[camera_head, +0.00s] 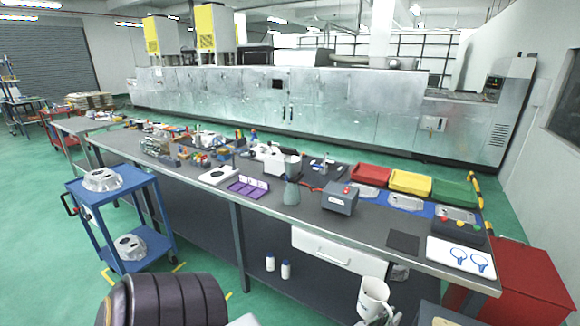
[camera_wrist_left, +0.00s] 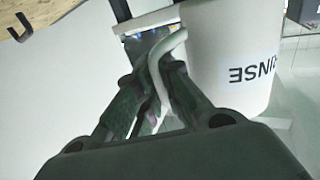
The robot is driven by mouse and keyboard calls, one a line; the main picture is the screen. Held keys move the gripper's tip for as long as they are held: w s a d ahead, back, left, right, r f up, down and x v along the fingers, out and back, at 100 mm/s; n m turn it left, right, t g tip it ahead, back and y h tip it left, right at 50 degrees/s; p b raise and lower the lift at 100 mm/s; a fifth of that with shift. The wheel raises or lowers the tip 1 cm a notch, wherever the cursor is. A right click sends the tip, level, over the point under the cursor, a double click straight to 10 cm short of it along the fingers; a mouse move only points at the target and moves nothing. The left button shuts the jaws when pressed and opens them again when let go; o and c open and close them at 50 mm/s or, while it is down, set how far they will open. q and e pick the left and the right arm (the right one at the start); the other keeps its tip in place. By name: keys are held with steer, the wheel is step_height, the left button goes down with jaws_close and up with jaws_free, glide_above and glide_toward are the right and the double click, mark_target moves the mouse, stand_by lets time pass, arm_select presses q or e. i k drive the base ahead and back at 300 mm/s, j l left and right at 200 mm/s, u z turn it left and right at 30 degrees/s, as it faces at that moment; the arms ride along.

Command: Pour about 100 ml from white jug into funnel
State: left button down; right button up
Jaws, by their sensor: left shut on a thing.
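The white jug (camera_head: 371,297) is at the bottom right of the head view, in front of the bench, roughly upright with its open top up. Its contents cannot be made out. In the left wrist view the jug (camera_wrist_left: 228,60) fills the upper right, with dark lettering upside down on its wall. My left gripper (camera_wrist_left: 160,75) is shut on the jug's handle, its fingers on both sides of it. I cannot make out a funnel. My right gripper is not in view.
On the bench stand a grey-green conical vessel (camera_head: 291,191), a grey box-shaped device (camera_head: 340,198) and a purple rack (camera_head: 248,187). Red, yellow (camera_head: 410,183) and green bins line the back right. A dark mat (camera_head: 403,242) and white tray (camera_head: 460,258) lie near the front edge.

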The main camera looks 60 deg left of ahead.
mark_target(292, 168)
steer(key=k+j+z, duration=0.1)
steer(key=j, duration=0.35)
steer(key=k+j, duration=0.1)
steer(key=j, duration=0.4)
steer(key=k+j+z, duration=0.15)
steer(key=j, duration=0.3)
steer(key=k+j+z, duration=0.1)
steer(key=j, duration=0.35)
steer(key=k+j, duration=0.1)
steer(key=j, duration=0.35)
steer(key=k+j+z, duration=0.15)
steer(key=j, duration=0.25)
steer(key=k+j, duration=0.2)
steer(key=j, duration=0.25)
steer(key=k+j+z, duration=0.15)
steer(key=j, duration=0.25)
